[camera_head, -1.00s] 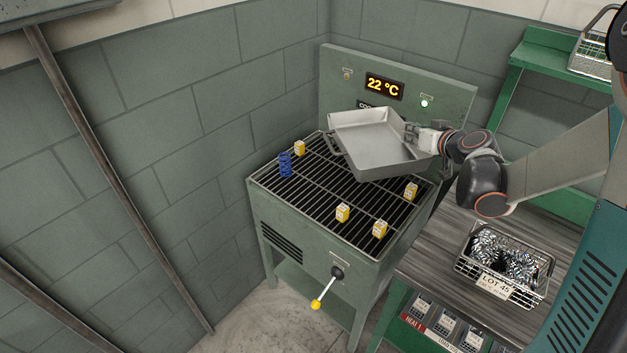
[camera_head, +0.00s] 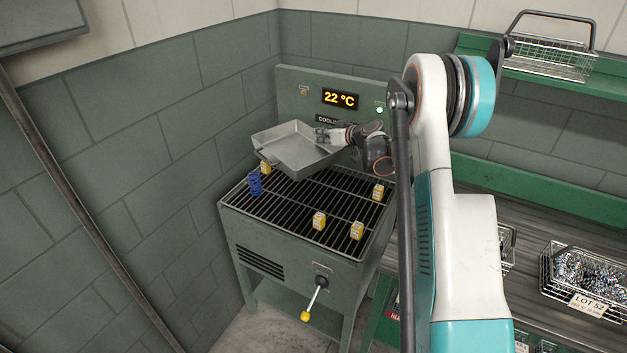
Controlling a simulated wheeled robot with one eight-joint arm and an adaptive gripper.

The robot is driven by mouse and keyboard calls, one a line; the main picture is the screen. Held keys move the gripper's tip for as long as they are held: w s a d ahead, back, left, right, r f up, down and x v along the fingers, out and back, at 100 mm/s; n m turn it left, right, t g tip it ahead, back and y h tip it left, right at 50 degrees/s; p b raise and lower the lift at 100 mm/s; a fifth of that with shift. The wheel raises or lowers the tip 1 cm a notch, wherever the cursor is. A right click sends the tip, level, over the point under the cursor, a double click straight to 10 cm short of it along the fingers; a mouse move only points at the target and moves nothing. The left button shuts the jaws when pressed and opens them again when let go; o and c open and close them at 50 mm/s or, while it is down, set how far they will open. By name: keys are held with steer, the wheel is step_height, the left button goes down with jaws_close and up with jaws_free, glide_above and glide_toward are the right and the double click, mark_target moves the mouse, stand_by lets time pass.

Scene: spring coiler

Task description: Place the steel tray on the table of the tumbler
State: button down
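The steel tray (camera_head: 297,146) is a shallow grey metal pan with a handle at its left end. It is held tilted above the back of a green cooling table with a dark grate (camera_head: 290,209). My gripper (camera_head: 326,136) is at the tray's right rim and appears shut on it; the fingertips are small and partly hidden. The tray looks empty. No tumbler can be made out in this view.
A blue spring (camera_head: 255,184) and several yellow blocks (camera_head: 319,221) stand on the grate. A yellow-knobbed lever (camera_head: 313,300) sticks out in front. Wire baskets stand on the right bench (camera_head: 590,279) and upper green shelf (camera_head: 545,58). My arm hides part of the bench.

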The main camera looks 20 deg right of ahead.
step_height(320, 180, down, 16)
steer(key=b, duration=0.4)
steer(key=shift+r, duration=0.25)
steer(key=shift+f, duration=0.1)
steer(key=c, duration=1.8)
jaws_free()
